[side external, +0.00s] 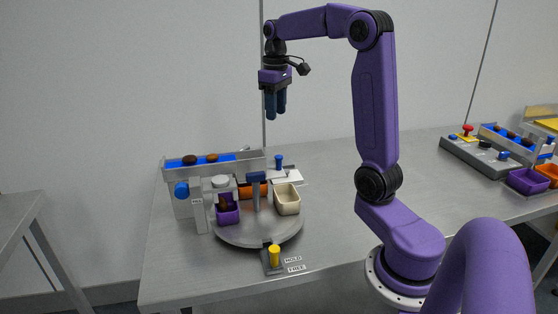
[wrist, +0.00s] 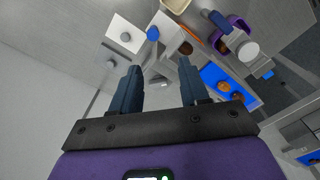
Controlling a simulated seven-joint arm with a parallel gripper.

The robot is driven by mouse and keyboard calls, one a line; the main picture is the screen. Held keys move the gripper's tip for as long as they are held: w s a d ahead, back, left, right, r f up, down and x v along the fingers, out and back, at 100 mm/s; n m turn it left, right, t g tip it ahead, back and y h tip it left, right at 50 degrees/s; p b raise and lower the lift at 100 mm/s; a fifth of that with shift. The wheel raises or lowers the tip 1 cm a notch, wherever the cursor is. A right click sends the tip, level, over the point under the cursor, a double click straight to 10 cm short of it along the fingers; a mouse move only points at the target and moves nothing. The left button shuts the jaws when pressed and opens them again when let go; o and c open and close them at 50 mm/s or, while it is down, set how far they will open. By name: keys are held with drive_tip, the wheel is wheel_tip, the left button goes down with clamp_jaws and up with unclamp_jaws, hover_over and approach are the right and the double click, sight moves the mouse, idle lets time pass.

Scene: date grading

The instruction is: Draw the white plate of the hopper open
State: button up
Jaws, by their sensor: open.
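A white plate (side external: 289,178) with a small grey knob lies flat on the right of the station, beside a short blue-topped post (side external: 278,162). In the wrist view the plate (wrist: 118,45) is at upper left, with the blue cap (wrist: 153,33) just right of it. I cannot tell how far the plate is drawn. The grey trough (side external: 215,167) with a blue bed holds brown dates; its bed also shows in the wrist view (wrist: 210,74). My gripper (side external: 275,116) is open and empty, pointing down, high above the plate and post. Nothing is between its fingers.
A yellow lever (side external: 274,256) stands in front, by HOLD and FREE labels. A second station (side external: 470,154) is at right.

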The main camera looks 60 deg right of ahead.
sight(279, 156)
drive_tip(key=f, duration=0.5)
drive_tip(key=d+f, duration=0.1)
drive_tip(key=f, duration=1.1)
drive_tip(key=shift+d+f, duration=0.1)
drive_tip(key=shift+d, duration=0.1)
drive_tip(key=shift+c, duration=0.3)
